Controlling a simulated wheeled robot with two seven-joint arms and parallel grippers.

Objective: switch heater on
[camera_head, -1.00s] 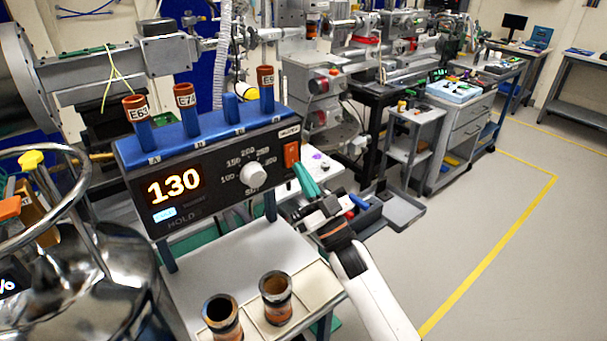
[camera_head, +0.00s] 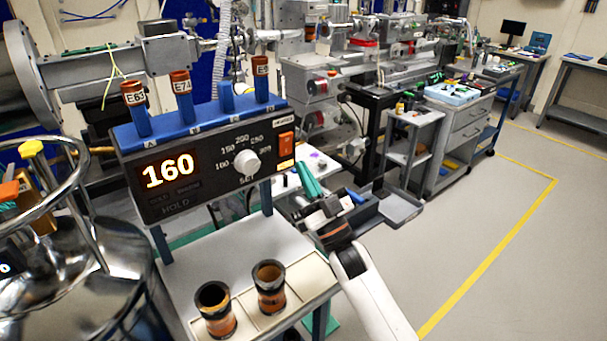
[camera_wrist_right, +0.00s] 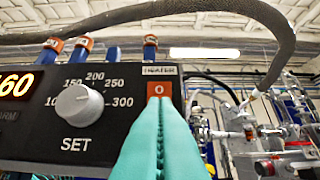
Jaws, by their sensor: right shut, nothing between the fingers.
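The heater control box (camera_head: 205,160) is black with a blue top, and its display (camera_head: 168,171) reads 160 in orange. The orange heater switch (camera_head: 286,144) is at the right end of its front, with a pale orange-lit patch under it. In the right wrist view the switch (camera_wrist_right: 160,89) shows a white ring mark, under a HEATER label. My right gripper (camera_head: 303,168) has teal fingers and is shut and empty, just below and right of the switch. Its fingertips (camera_wrist_right: 160,100) overlap the switch's lower part in the wrist view; contact cannot be told. My left gripper is out of view.
The white SET knob (camera_head: 246,162) is left of the switch. Several labelled tubes, including E74 (camera_head: 182,95), stand in the box's top. Two open copper-brown cups (camera_head: 269,287) stand on the shelf below. A shiny steel vessel (camera_head: 85,285) fills the lower left. Floor is clear at right.

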